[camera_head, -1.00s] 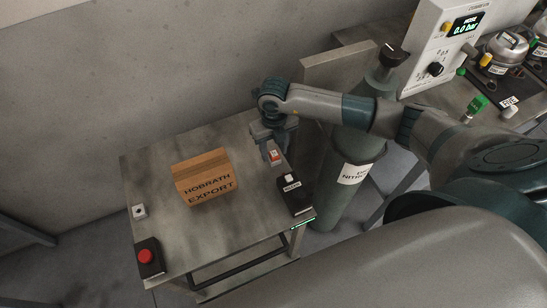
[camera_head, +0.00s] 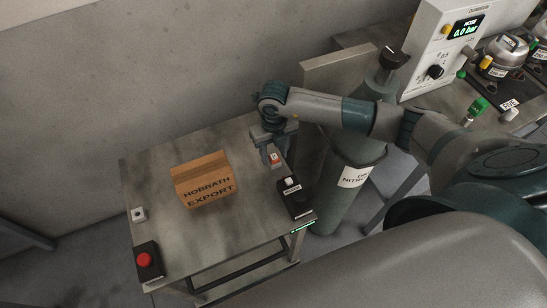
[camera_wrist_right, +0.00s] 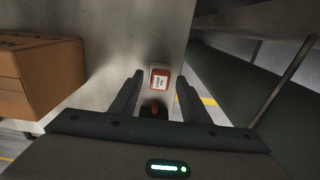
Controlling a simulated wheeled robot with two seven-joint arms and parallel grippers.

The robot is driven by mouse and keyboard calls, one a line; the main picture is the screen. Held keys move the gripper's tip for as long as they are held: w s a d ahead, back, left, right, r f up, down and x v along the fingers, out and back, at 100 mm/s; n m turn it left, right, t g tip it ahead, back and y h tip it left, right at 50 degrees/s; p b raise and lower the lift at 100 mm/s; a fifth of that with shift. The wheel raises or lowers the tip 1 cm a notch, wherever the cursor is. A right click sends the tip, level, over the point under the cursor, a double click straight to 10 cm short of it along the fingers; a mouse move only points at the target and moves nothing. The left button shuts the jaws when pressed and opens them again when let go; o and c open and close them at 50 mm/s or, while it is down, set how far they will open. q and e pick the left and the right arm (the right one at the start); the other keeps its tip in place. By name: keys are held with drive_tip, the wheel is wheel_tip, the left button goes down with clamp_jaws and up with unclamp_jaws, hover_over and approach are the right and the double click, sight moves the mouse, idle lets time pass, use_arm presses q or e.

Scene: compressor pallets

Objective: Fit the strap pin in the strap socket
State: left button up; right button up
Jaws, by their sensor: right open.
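A small orange-red piece with a white label (camera_head: 275,158) is at the right side of the table, just under my right gripper (camera_head: 271,152). In the right wrist view the labelled piece (camera_wrist_right: 160,79) shows between the tips of my right gripper (camera_wrist_right: 160,82), which is open with a gap on both sides. A dark part with an orange spot (camera_wrist_right: 154,109) shows nearer the palm. The label is too small to read, so I cannot tell whether this is the strap pin. A small pale block with a dark hole (camera_head: 138,214), perhaps the strap socket, sits at the table's left edge. My left gripper is out of view.
A cardboard box (camera_head: 203,179) stands mid-table, also at left in the wrist view (camera_wrist_right: 40,75). A black box with a white top (camera_head: 293,197) is at the right front edge, a red button box (camera_head: 147,262) at the left front. A gas cylinder (camera_head: 345,190) stands right of the table.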

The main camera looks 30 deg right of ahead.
sight(274, 156)
idle(0.5)
clamp_jaws()
drive_tip(key=shift+r, duration=0.1)
drive_tip(key=shift+r+p, duration=1.75)
drive_tip(key=shift+r, duration=1.1)
drive_tip(key=shift+r, duration=0.15)
